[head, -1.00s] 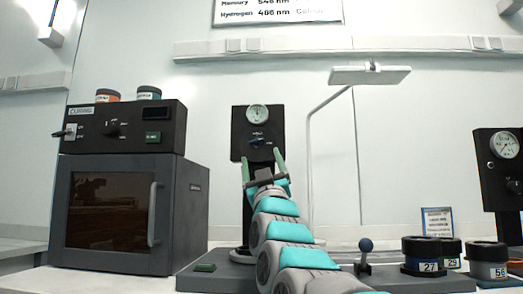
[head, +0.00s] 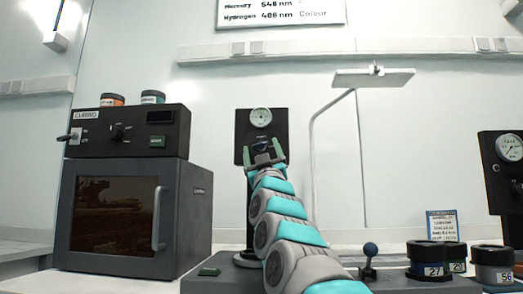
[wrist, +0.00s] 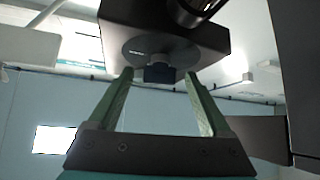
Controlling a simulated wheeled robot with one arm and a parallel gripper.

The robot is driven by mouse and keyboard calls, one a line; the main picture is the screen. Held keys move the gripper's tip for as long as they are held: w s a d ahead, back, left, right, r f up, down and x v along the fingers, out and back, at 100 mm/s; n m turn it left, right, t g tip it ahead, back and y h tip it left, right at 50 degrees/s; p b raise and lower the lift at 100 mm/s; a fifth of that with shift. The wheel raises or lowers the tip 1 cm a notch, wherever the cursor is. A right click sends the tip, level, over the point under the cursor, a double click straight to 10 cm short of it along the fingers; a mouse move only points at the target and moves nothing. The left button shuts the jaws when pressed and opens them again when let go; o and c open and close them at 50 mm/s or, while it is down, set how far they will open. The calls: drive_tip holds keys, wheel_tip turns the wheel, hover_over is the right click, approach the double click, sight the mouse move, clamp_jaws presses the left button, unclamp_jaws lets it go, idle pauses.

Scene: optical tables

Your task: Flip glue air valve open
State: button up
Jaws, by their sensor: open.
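A black upright panel (head: 242,127) stands in the middle of the head view with a round white gauge (head: 260,117). Below the gauge is a small dark blue valve handle (head: 262,145), which I take as the glue air valve; its label is too small to read. My gripper (head: 263,152) is open in front of the panel, its green fingers to either side of the handle. In the wrist view the panel's dark underside (wrist: 115,38) is above, and the handle (wrist: 159,74) shows between the open fingertips, with no clear contact. The handle's setting is hard to tell.
A curing oven (head: 185,215) with two small jars on top stands left. A lamp (head: 373,78) on a bent post stands right of my arm.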

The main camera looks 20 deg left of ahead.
drive_tip(key=shift+c, duration=0.4)
clamp_jaws()
drive_tip(key=p, duration=0.1)
drive_tip(key=m+h+p, duration=0.1)
drive_tip(key=p, duration=0.1)
drive_tip(key=shift+w+a+r+t, duration=0.1)
drive_tip(key=shift+a+r+t, duration=0.05)
drive_tip(key=shift+r+t, duration=0.25)
drive_tip(key=shift+m+p, duration=0.4)
drive_tip(key=shift+p, duration=0.15)
drive_tip(key=shift+m+h+p, duration=0.4)
drive_tip(key=shift+p, duration=0.2)
drive_tip(key=shift+a+m+t+h+p, duration=0.1)
drive_tip(key=shift+m+t+h+p, duration=0.4)
drive_tip(key=shift+h+p, duration=0.2)
drive_tip(key=m+h+p, duration=0.1)
drive_tip(key=m+t+h, duration=0.1)
drive_tip(key=m+h+p, duration=0.1)
drive_tip(key=m, duration=0.1)
drive_tip(key=shift+f+h+p, duration=0.3)
drive_tip(key=shift+p, duration=0.05)
drive_tip(key=shift+f, duration=0.1)
